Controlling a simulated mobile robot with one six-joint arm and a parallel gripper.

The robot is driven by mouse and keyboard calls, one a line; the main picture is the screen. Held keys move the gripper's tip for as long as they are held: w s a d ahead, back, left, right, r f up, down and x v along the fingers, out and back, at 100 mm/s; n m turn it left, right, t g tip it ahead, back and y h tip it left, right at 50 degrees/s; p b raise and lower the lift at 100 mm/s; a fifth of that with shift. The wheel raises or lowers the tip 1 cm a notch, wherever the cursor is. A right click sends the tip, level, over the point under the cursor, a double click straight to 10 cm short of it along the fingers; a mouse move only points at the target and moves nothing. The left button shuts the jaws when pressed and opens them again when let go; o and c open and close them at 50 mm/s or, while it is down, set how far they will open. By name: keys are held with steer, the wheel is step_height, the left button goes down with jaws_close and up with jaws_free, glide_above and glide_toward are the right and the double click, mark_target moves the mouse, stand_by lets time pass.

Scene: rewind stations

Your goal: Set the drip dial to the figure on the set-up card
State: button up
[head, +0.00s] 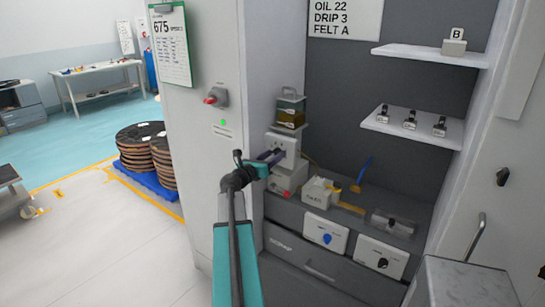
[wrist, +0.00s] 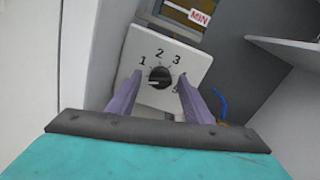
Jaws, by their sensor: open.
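The set-up card (head: 343,18) on the cabinet's back wall reads OIL 22, DRIP 3, FELT A. The drip dial is a round black knob (wrist: 160,76) on a white plate (wrist: 190,58) in the wrist view. Figures 1, 2 and 3 run over its top; a partly hidden figure is at lower right. A light mark on the knob seems to point left, near or below the 1. My gripper (wrist: 159,95) is open, its purple fingers left and right of the knob with gaps visible. In the head view my gripper (head: 271,156) is in front of the dial's white box (head: 287,142).
An oil reservoir (head: 290,110) stands above the dial box, its MIN label (wrist: 199,18) showing in the wrist view. A white felt box (head: 318,192) and a blue-handled brush (head: 363,172) are to the right. Lower panels carry a blue knob (head: 327,239) and a black knob (head: 383,262).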

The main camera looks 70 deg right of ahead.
steer(key=c, duration=1)
steer(key=shift+f+m+b, duration=0.1)
steer(key=shift+m+b, duration=0.4)
steer(key=shift+b, duration=0.2)
steer(key=m+b, duration=2.5)
steer(key=b, duration=0.4)
steer(key=shift+m+b, duration=0.35)
steer(key=shift+m, duration=0.05)
